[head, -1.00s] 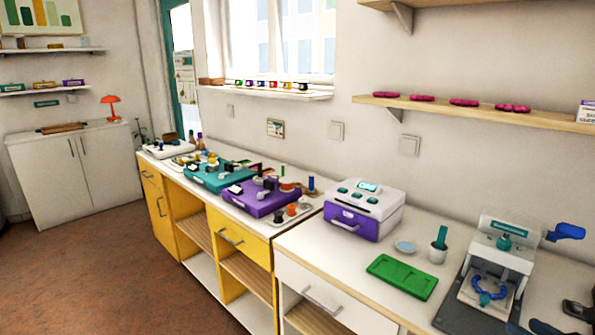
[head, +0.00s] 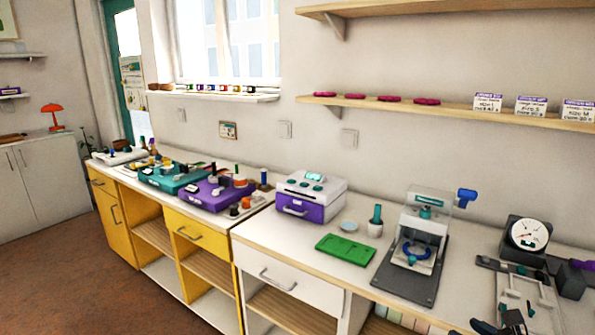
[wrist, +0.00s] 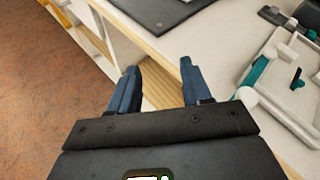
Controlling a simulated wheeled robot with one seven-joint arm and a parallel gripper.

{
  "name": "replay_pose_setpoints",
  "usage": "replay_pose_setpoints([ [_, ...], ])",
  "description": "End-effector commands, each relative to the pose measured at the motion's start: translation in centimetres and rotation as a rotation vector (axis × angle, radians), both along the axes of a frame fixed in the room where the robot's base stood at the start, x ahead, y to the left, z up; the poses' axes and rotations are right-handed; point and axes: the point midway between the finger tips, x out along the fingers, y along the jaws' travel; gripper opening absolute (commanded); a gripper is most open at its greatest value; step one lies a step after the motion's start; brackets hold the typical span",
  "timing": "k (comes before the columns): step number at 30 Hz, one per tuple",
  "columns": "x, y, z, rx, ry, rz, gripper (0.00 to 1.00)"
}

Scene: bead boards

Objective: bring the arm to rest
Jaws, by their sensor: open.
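My gripper shows in the wrist view (wrist: 158,88), with two dark blue fingers spread apart and nothing between them. It hangs over the front edge of the white worktop (wrist: 210,28), above an open wooden shelf. In the head view a dark part at the bottom edge (head: 500,324) looks like the end of my arm; its fingers cannot be made out there.
A grey-based press (head: 405,285) with a blue ring stands on the worktop beside a green tray (head: 345,249). A dial gauge device (head: 528,234) and a clamp fixture stand at the right. A purple-white machine (head: 308,198) stands farther left. Floor is clear at left.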

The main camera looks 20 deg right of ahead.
Motion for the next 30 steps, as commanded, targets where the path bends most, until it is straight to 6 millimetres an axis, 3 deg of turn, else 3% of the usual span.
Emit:
replay_pose_setpoints([
  [8, -4.1, 4.5, -2.7, -0.308, 0.095, 0.114, 0.48],
  [16, -11.9, 11.7, -4.0, -0.87, 0.226, 0.368, 0.48],
  [23, -19.1, 17.6, -1.9, -1.404, 0.289, 0.622, 0.48],
  [30, -25.9, 22.8, 3.1, -1.967, 0.287, 0.859, 0.48],
])
